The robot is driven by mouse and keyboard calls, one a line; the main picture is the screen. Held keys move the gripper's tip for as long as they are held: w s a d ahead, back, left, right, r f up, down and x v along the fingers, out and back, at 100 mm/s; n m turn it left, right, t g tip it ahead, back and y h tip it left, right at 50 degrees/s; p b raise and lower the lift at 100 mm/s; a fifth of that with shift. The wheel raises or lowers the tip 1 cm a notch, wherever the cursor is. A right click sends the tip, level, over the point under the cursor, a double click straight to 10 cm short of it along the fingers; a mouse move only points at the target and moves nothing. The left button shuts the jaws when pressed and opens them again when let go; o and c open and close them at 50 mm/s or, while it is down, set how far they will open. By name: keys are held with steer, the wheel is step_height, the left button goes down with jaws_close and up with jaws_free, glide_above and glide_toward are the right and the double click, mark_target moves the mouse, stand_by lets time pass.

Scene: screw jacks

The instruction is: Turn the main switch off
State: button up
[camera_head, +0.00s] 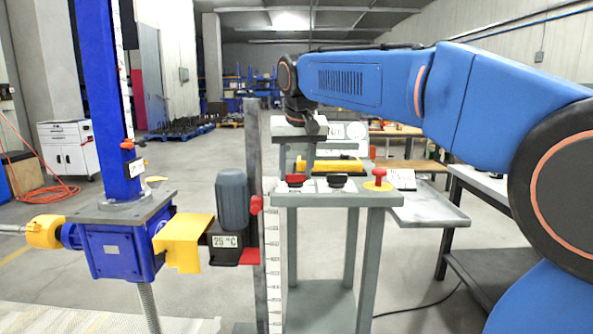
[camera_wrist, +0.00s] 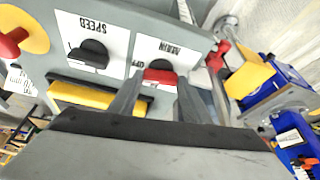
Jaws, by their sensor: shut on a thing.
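The main switch is a red knob (camera_wrist: 160,76) on a white plate marked MAIN, with OFF partly readable beside the knob. In the head view the red knob (camera_head: 296,179) sits at the left of the grey control panel's top (camera_head: 352,200). My gripper (camera_wrist: 161,82) reaches it with one finger on each side, shut on the knob. In the head view my gripper (camera_head: 309,165) comes down from above at the knob. The fingers and gripper body hide part of the plate, so the knob's exact setting is hard to tell.
A black SPEED knob (camera_head: 337,181) and a red mushroom button (camera_head: 379,178) on a yellow disc sit to the right on the panel. A yellow bar (camera_head: 330,164) lies behind the knobs. A blue screw jack (camera_head: 120,245) with a grey motor (camera_head: 232,200) stands left.

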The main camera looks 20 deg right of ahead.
steer(key=shift+m+h, duration=0.3)
steer(key=shift+m, duration=0.6)
steer(key=o, duration=1)
steer(key=shift+o, duration=0.2)
steer(key=shift+r, duration=0.15)
